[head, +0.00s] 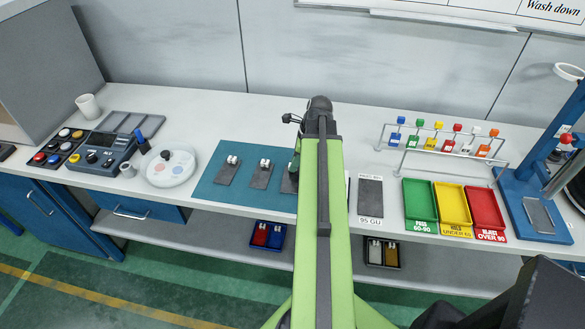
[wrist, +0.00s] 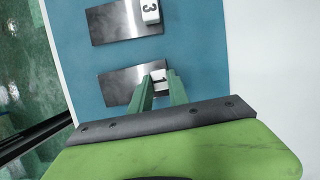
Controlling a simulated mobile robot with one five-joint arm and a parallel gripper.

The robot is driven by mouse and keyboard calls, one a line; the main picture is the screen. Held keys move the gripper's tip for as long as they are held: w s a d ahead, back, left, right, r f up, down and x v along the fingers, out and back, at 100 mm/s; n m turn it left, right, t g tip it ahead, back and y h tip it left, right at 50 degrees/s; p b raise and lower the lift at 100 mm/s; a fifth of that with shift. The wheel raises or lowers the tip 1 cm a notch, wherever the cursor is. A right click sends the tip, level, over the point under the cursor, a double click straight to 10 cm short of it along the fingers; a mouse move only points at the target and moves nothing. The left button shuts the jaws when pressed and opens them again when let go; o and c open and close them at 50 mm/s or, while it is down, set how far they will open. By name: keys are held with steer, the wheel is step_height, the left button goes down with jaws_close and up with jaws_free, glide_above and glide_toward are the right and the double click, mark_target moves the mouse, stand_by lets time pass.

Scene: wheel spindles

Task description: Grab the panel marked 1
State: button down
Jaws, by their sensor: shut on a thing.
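The panel marked 1 is a grey metal plate (wrist: 120,85) with a white block numbered 1 at one end, flat on the teal mat in the wrist view. My gripper's green fingers (wrist: 158,86) are shut on this panel at its white block, which shows between the fingertips. In the head view my arm covers most of the mat's right part; an edge of the rightmost panel (head: 288,183) shows beside it. My fingertips are largely hidden there.
A panel marked 3 (wrist: 126,22) lies beside it on the mat (wrist: 195,50). Another panel (head: 227,172) lies further left. Right of my arm are a grey plate (head: 370,196), coloured trays (head: 420,205) and a rack (head: 440,140). A pale paint dish (head: 170,170) stands left.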

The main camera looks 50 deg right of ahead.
steer(key=p+v, duration=0.3)
steer(key=w+p+v, duration=0.1)
steer(key=v, duration=0.1)
steer(key=shift+r+p, duration=0.15)
steer(key=shift+p, duration=0.15)
steer(key=s+d+r+p, duration=0.4)
steer(key=d+r+p, duration=0.1)
steer(key=d, duration=0.4)
steer(key=shift+s+d+r+p, duration=0.3)
steer(key=shift+s+d, duration=0.05)
steer(key=shift+s, duration=0.05)
